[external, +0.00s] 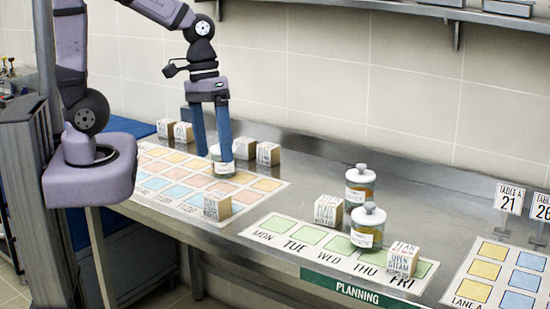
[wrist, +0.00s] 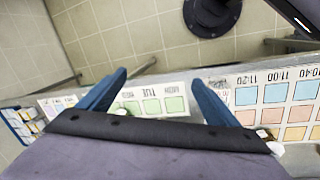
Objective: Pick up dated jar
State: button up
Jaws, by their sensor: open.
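My gripper (external: 213,156) points down over the left calendar mat, its blue fingers apart. A glass jar (external: 223,170) stands on that mat at the fingertips; the fingers partly cover it, and I cannot tell whether they touch it. Two more lidded glass jars with labels stand to the right: one at the back (external: 359,188) and one in front (external: 368,228) on the weekday mat. The labels are too small to read, so I cannot tell which jar is dated. In the wrist view my gripper (wrist: 158,79) shows two spread blue fingers; its body hides what is below.
Small lettered boxes stand near the jars (external: 328,210), at the weekday mat's right (external: 402,259), on the left mat's front (external: 217,207) and along the back (external: 244,147). Table signs (external: 509,198) stand at right. The steel counter is bare at back centre (external: 310,178).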

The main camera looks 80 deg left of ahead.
jog(key=w+a+f+n+t+h+b, duration=0.15)
jog(key=w+n+t+b, duration=0.25)
jog(key=w+n+b, duration=0.5)
jog(key=w+a+f+n+t+h+b, duration=0.1)
jog(key=w+f+n+t+h+b, duration=0.3)
jog(key=w, duration=0.9)
jog(key=w+a+r+n+t+y+b, duration=0.1)
jog(key=w+a+r+n+t+b, duration=0.3)
jog(key=w+a+n+b, duration=0.4)
jog(key=w+a+r+n+t+y+b, duration=0.1)
jog(key=w+a+r+n+t+b, duration=0.25)
jog(key=a+n, duration=0.45)
jog(key=m, duration=0.2)
send_near(360, 186)
jog(key=shift+t, duration=0.35)
jog(key=w+a+f, duration=0.1)
jog(key=w, duration=0.1)
jog(key=w+a+f, duration=0.1)
jog(key=w, duration=0.1)
jog(key=shift+a+f, duration=0.2)
jog(key=shift+a, duration=0.2)
jog(key=shift+x, duration=1.45)
jog(key=shift+p+x, duration=0.8)
jog(key=shift+x, duration=1.35)
